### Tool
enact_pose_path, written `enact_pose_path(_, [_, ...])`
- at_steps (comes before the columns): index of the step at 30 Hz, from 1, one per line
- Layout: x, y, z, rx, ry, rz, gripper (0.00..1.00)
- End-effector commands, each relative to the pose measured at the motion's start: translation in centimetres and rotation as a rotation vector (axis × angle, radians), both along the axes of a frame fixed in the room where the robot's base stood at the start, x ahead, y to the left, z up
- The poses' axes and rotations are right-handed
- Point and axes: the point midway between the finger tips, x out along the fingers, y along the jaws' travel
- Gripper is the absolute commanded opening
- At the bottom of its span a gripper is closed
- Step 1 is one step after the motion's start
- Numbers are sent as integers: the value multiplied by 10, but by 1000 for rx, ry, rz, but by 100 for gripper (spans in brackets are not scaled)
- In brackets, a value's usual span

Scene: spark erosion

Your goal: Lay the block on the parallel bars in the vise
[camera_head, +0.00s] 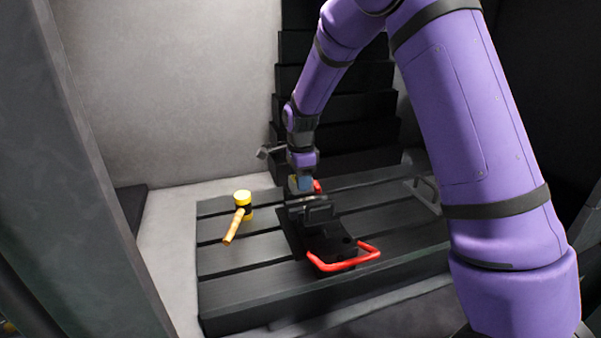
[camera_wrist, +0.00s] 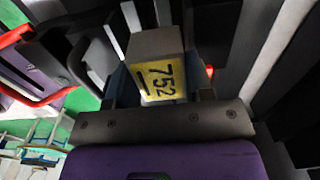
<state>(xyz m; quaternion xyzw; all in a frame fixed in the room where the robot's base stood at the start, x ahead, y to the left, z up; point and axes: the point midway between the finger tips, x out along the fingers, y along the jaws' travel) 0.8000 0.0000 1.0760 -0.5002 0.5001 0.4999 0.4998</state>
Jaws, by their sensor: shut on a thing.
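My gripper (camera_head: 301,186) points down over the back part of the dark vise (camera_head: 318,243), in front of the stepped cover. In the wrist view my gripper (camera_wrist: 157,90) is shut on a grey block (camera_wrist: 157,44) with a yellow label reading 752, with blue-grey fingers on its two sides. The vise has a red handle (camera_head: 345,262) at its front, which also shows at the left of the wrist view (camera_wrist: 45,102). In the head view the block is too small to make out clearly. I cannot tell whether it touches the vise. The parallel bars cannot be clearly made out.
A yellow mallet (camera_head: 239,214) lies on the slotted dark table (camera_head: 233,285) left of the vise. A dark metal handle (camera_head: 427,188) shows at the table's right. A dark stepped cover (camera_head: 340,105) rises behind. The table's front left is clear.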

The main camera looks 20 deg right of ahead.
Motion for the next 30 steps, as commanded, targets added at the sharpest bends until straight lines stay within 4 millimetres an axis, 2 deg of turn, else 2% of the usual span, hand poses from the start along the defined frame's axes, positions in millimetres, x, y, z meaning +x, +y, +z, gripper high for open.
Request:
enact_pose_path(15, [0,0,-32,0,1,0,15])
enact_pose_path(30, [0,0,-38,0,-1,0,15])
